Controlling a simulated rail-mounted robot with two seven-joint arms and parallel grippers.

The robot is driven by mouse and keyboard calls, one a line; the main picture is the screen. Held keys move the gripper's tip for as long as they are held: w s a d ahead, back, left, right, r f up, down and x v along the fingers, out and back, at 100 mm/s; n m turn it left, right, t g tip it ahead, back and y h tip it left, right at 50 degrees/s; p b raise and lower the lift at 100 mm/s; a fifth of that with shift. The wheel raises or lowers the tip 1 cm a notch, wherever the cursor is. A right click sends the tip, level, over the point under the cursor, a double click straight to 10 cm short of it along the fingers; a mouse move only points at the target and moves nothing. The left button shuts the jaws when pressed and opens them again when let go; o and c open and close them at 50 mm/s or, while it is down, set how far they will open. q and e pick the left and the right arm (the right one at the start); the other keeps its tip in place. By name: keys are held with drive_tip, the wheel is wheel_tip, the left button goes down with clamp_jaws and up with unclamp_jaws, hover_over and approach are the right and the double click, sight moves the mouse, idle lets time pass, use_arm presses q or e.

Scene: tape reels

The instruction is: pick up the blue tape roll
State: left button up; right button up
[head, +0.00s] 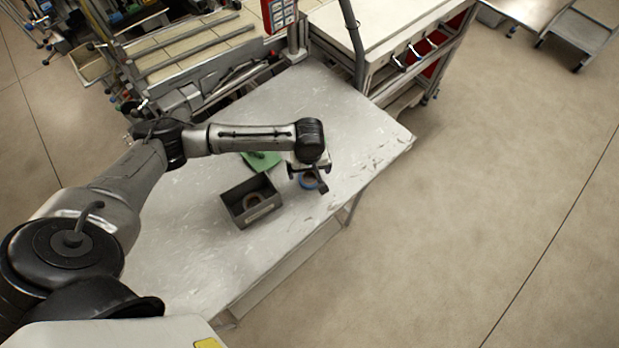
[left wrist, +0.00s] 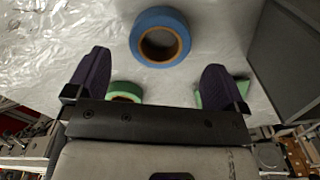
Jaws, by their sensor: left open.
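The blue tape roll (head: 309,181) lies flat on the white table, partly hidden under my left gripper in the head view. In the left wrist view the blue tape roll (left wrist: 160,36) shows whole at the top, beyond the fingertips. My left gripper (head: 308,178) is open and empty above the table. In the left wrist view its two dark fingers (left wrist: 157,75) stand wide apart, with the blue roll ahead of the gap between them. My right gripper is not in view.
In the left wrist view a green tape roll (left wrist: 124,91) shows between the fingers. The table (head: 185,262) is clear near its front.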

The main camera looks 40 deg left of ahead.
sight(309, 179)
use_arm(q)
drive_tip(key=shift+f+b, duration=0.3)
drive_tip(key=shift+f, duration=1.55)
drive_tip(key=c, duration=1)
